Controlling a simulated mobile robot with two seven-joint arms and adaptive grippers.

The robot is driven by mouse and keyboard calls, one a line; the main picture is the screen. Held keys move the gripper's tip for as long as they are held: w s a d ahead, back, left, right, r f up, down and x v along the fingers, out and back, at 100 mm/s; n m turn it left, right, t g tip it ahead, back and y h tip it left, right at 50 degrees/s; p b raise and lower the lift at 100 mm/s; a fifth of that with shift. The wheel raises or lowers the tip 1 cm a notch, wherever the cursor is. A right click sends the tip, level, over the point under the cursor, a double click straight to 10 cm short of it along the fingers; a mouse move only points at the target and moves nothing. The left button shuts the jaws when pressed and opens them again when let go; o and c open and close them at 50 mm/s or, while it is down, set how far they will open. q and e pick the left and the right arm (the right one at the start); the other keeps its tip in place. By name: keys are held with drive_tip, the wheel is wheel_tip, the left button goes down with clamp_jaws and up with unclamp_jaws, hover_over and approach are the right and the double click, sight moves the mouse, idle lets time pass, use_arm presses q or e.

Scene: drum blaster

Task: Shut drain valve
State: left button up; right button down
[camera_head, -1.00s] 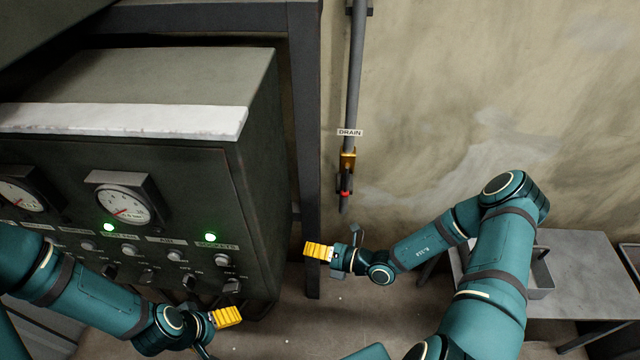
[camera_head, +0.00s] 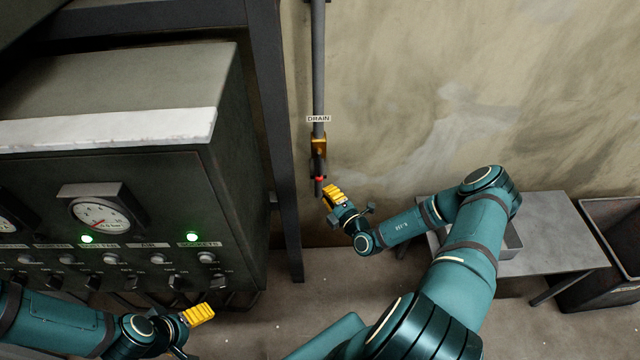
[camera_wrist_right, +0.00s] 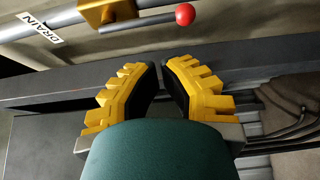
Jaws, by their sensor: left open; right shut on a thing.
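The drain valve (camera_head: 318,146) is a brass body on the vertical grey pipe below the DRAIN label (camera_head: 318,119). Its red-tipped lever (camera_head: 319,180) points down, roughly along the pipe. In the right wrist view, the brass body (camera_wrist_right: 107,10) and red ball (camera_wrist_right: 185,14) are at the top, beyond my fingertips. My right gripper (camera_head: 328,191) is just below and right of the lever, apparently apart from it. Its fingers (camera_wrist_right: 163,65) are drawn close with a narrow gap, and I see nothing between them. My left gripper (camera_head: 207,312) is open, low before the control panel.
The dark control cabinet (camera_head: 110,185), with gauges, green lights and switches, fills the left. A dark frame post (camera_head: 275,150) stands left of the pipe. A grey table (camera_head: 550,230) and a dark bin (camera_head: 605,260) are at the right. The wall right of the pipe is clear.

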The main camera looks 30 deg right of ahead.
sight(319, 167)
drive_tip(key=w, duration=0.9)
drive_tip(key=shift+w+b, duration=0.2)
drive_tip(key=shift+b, duration=0.15)
drive_tip(key=shift+d, duration=0.2)
